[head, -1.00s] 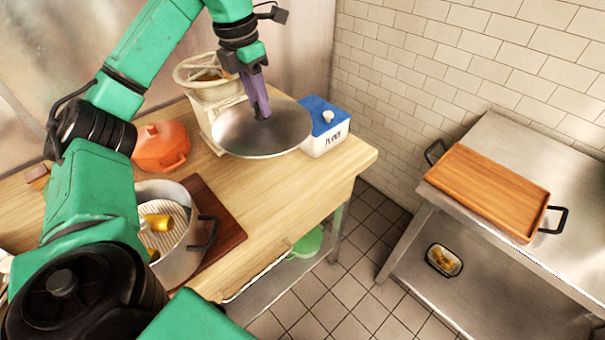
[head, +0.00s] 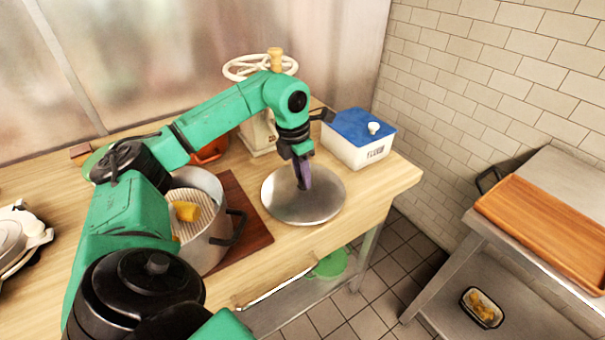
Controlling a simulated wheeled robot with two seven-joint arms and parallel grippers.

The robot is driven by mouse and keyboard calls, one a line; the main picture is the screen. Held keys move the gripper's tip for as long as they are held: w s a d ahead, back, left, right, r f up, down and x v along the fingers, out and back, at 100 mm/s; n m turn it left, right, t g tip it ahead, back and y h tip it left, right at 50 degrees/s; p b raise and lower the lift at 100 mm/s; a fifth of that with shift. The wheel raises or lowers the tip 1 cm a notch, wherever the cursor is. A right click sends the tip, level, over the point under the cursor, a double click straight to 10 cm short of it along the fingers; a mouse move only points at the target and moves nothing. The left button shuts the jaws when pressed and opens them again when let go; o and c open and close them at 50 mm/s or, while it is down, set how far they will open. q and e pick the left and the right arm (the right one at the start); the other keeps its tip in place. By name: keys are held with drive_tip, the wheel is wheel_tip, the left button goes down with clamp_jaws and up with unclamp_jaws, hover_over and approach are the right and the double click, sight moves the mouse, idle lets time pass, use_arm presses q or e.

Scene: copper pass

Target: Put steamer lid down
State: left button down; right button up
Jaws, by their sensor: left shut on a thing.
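The steamer lid (head: 318,205) is a round, flat grey metal disc at the right part of the wooden table. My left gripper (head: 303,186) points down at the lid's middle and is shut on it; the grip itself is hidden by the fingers. The lid looks level and at or very near the table top; I cannot tell whether it touches. The steamer pot (head: 213,243) stands open to the left, with a slatted insert and yellow pieces inside. My right gripper is not in view.
A wooden board (head: 242,190) lies under the pot. A white box with a blue lid (head: 360,147) stands behind the lid, and a cream hand-wheel machine (head: 258,132) is at the back. A wooden tray (head: 545,225) sits on the steel table at right.

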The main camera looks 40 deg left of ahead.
sight(296, 190)
use_arm(q)
drive_tip(key=shift+f, duration=0.1)
drive_tip(key=c, duration=0.6)
unclamp_jaws()
drive_tip(key=r, duration=0.4)
drive_tip(key=s+r, duration=0.1)
drive_tip(key=r, duration=0.7)
drive_tip(key=shift+s+a+r+p, duration=0.1)
drive_tip(key=shift+s+a+p, duration=0.15)
drive_tip(key=shift+s+p, duration=0.1)
